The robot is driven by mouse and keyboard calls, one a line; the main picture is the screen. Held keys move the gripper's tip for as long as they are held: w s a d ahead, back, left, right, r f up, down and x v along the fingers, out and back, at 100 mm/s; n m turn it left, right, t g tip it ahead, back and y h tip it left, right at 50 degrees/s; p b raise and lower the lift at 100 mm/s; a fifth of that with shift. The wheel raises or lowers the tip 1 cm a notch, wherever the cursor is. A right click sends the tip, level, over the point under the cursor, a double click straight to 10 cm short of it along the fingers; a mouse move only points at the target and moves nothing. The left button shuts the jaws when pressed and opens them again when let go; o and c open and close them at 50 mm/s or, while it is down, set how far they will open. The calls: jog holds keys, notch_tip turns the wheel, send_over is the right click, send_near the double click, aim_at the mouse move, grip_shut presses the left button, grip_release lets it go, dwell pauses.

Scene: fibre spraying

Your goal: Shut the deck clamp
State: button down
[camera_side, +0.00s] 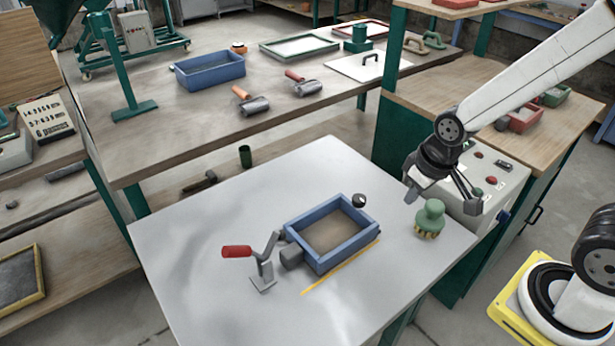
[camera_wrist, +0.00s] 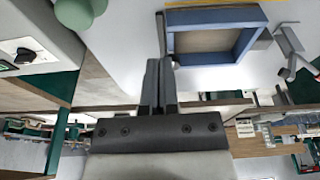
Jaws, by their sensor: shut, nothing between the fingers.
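The deck clamp (camera_side: 263,270) stands on the pale table left of a blue mould (camera_side: 322,263). Its red handle (camera_side: 237,252) sticks out to the left, away from the mould, and a grey bar slants up from its bracket. In the wrist view the clamp (camera_wrist: 290,45) shows at the upper right, with part of its handle cut off by the edge. My gripper (camera_side: 410,184) is shut and empty, raised above the table's right side, near a green-handled brush (camera_side: 430,217) and well away from the clamp. Its closed fingers show in the wrist view (camera_wrist: 158,80).
A control box (camera_side: 490,180) stands right of the brush. The table (camera_side: 190,300) is clear at its front left.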

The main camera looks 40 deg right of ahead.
jog(key=w+a+r+n, duration=0.2)
jog(key=w+a+n, duration=0.2)
jog(key=w+a, duration=0.35)
notch_tip(320, 180, up, 4)
jog(key=n+g, duration=0.2)
jog(key=n, duration=0.6)
send_over(250, 250)
jog(key=w+d, duration=0.2)
jog(key=w, duration=0.2)
jog(key=s+a+n, duration=0.3)
jog(key=a, duration=0.9)
jog(key=shift+a+r+n, duration=0.25)
jog(key=shift+r+n, duration=0.15)
jog(key=shift+r, duration=0.05)
jog(key=d+f, duration=0.3)
jog(key=f, duration=0.5)
jog(key=shift+d+f, duration=0.3)
jog(key=shift+d, duration=0.1)
